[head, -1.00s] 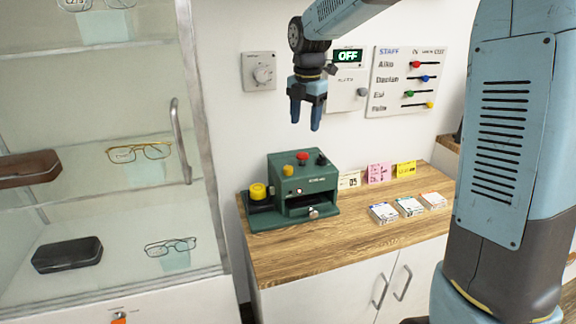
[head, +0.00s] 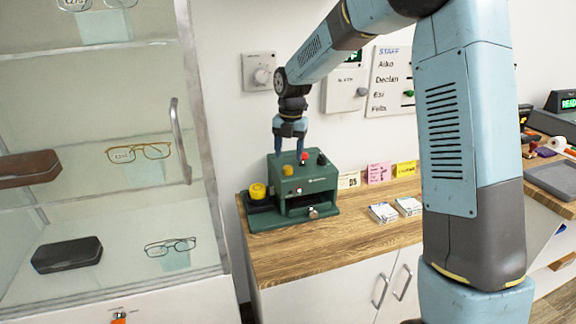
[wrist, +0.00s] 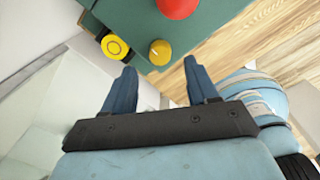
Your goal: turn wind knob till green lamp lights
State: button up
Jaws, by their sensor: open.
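A green machine (head: 309,184) stands on the wooden counter. I cannot tell which is the wind knob, and I make out no lit green lamp on the machine. My gripper (head: 289,152) is open and empty, pointing down just above the machine's top. In the wrist view, the small yellow knob (wrist: 160,52) lies just beyond and between the fingertips (wrist: 160,66).
A glass display case (head: 110,235) with spectacles stands close at the left. A wall dial (head: 262,72) and a switch panel are behind the arm. Cards (head: 379,173) and small boxes (head: 383,212) lie right of the machine. The counter's front strip is clear.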

aim_at(288, 167)
jog(key=shift+a+f, duration=0.1)
jog(key=shift+f, duration=2.5)
jog(key=c, duration=1)
